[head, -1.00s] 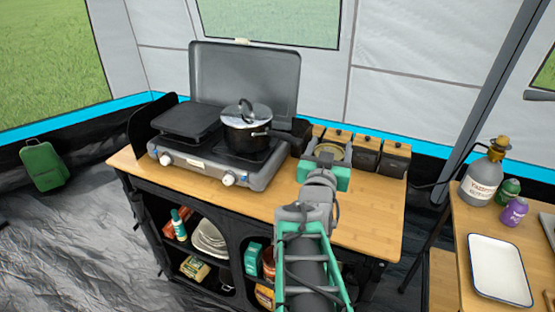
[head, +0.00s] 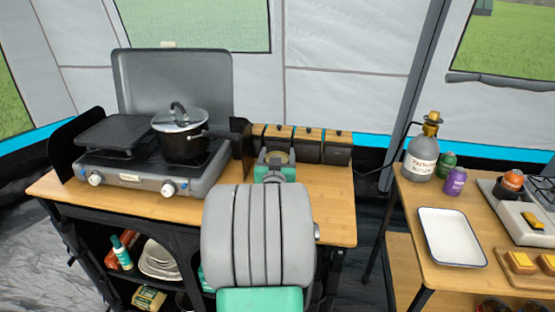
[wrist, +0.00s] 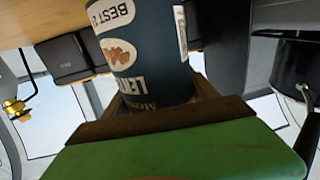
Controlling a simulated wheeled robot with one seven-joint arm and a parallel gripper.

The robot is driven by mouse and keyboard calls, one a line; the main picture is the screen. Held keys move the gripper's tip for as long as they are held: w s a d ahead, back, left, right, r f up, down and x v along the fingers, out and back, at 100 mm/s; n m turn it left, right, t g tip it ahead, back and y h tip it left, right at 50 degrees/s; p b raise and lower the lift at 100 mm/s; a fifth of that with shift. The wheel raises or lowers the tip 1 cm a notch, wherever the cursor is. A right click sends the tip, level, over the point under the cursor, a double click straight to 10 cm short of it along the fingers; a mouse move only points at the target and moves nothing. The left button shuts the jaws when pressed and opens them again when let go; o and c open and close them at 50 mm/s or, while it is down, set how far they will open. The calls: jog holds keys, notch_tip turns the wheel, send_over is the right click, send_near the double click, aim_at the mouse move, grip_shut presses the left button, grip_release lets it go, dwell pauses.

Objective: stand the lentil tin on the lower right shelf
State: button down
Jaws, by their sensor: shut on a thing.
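The lentil tin (wrist: 140,50) is dark blue with a printed label, and it fills the middle of the wrist view. My gripper (wrist: 155,112) is shut on it. In the head view only the tin's round top (head: 277,157) shows, above my green gripper (head: 274,171). Both are over the right part of the wooden counter, in front of the lidded canisters. The kitchen unit (head: 100,232) has open shelves below the counter. My arm hides its right-hand compartments, so the lower right shelf cannot be seen.
A lidded pot (head: 182,135) stands on the stove (head: 145,172), its handle pointing toward the canisters (head: 308,145). Bare counter (head: 325,200) lies right of my gripper. A side table (head: 408,225) on the right holds a white tray (head: 450,237), a gas bottle (head: 421,155) and jars.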

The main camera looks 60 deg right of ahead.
jog(key=shift+r, duration=0.2)
jog(key=shift+f, duration=0.15)
jog(key=shift+c, duration=1.2)
grip_release()
